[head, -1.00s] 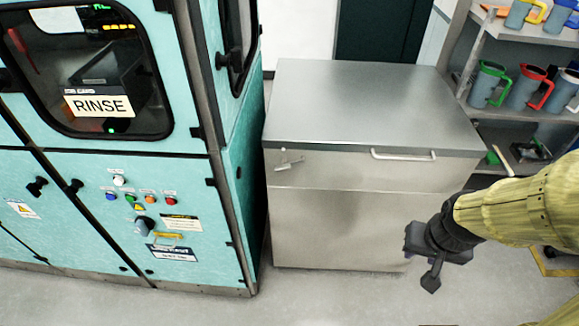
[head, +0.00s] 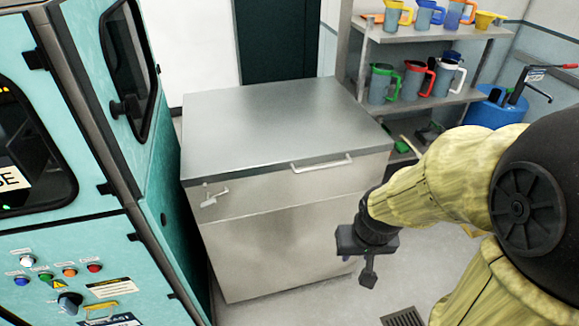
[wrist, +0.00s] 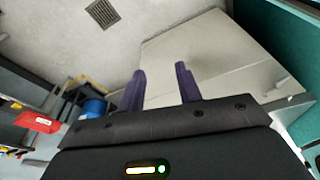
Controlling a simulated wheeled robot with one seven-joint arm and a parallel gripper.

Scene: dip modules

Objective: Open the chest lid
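The steel chest (head: 290,240) stands on the floor in the middle of the head view, its flat grey lid (head: 280,118) shut. A pale bar handle (head: 321,163) is on the lid's front edge, towards the right. A small latch-like fitting (head: 214,196) is on the front at the left. My gripper (head: 368,278) hangs low in front of the chest's right side, below the handle and apart from it. In the wrist view my gripper (wrist: 160,78) has its two dark fingers spread with nothing between them. The chest front (wrist: 205,55) shows behind them; the handle cannot be made out there.
A teal machine (head: 100,220) stands close at the chest's left. A shelf (head: 425,105) with several colored-handled jugs is behind and right of the chest. A blue drum (head: 490,108) stands further right. Grey floor (head: 300,305) with a drain grate (head: 404,317) lies in front.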

